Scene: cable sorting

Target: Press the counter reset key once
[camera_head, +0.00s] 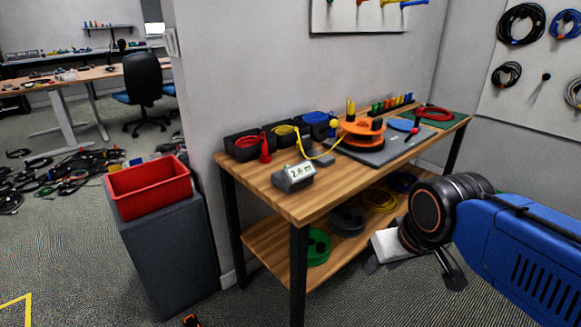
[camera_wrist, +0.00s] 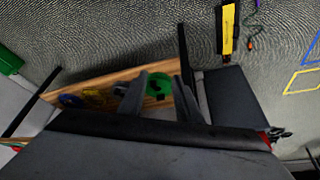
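The counter (camera_head: 294,177) is a small grey box with a lit display reading about 2.6 m. It sits near the front left edge of the wooden bench (camera_head: 300,206) in the head view. I cannot make out its reset key at this size. A yellow cable runs just behind it. My gripper (camera_head: 413,272) is to the right of the counter and lower, in front of the bench and well apart from it. In the wrist view my gripper (camera_wrist: 158,75) has its two fingers apart with nothing between them. The counter does not show in the wrist view.
An orange reel (camera_head: 362,132) on a grey base and black bins (camera_head: 243,146) with cables stand on the bench. A green reel (camera_head: 318,246) lies on the lower shelf. A red bin (camera_head: 148,186) on a grey cabinet stands left. Loose cables litter the floor at far left.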

